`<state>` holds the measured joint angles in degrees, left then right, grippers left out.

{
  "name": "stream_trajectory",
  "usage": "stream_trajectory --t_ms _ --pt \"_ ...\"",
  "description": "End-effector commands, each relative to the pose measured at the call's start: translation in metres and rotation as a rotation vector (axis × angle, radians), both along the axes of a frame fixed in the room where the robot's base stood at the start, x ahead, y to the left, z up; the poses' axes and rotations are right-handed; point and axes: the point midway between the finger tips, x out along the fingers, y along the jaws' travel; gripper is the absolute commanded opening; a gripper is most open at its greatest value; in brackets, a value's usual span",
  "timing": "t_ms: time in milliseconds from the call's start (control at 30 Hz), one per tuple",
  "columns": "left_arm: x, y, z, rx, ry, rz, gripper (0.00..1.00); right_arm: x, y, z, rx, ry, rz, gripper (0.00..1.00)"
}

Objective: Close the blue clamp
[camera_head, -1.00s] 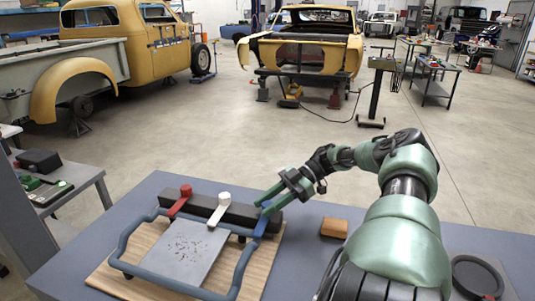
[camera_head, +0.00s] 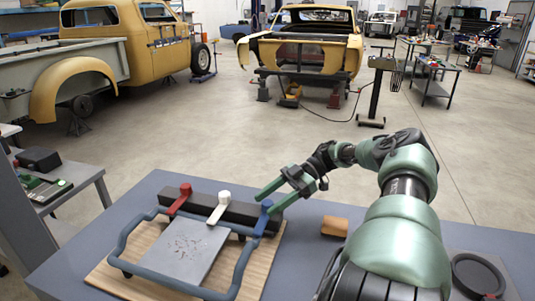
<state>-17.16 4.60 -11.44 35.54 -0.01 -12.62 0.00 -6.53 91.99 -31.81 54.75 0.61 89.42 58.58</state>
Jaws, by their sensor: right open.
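The blue clamp (camera_head: 261,221) is at the right end of a black bar (camera_head: 238,213), its lever slanting up to a knob. A white clamp (camera_head: 218,209) sits mid-bar and a red clamp (camera_head: 178,203) at the left, with similarly slanted levers. My right gripper (camera_head: 265,203) is open and empty, its green fingers reaching left around or just above the blue knob. I cannot tell whether they touch it. A grey plate (camera_head: 183,250) lies in front of the bar. My left gripper is out of view.
A blue tube frame (camera_head: 124,240) surrounds the plate on a wooden board (camera_head: 257,272). An orange-brown block (camera_head: 335,226) lies right of the board, and a dark round dish (camera_head: 478,276) is at far right. The blue-grey table (camera_head: 155,182) has free room behind the bar.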

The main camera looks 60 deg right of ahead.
Motion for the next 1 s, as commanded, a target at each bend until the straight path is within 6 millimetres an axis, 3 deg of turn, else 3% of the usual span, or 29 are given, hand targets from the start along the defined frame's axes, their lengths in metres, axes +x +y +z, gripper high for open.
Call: stream_trajectory --t_ms 400,1000 --pt "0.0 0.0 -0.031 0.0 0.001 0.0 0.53 -0.028 -0.051 0.02 -0.002 -0.003 -0.002 0.54" --pt "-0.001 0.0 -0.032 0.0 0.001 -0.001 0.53 -0.032 -0.055 0.026 0.0 0.001 0.0 0.54"
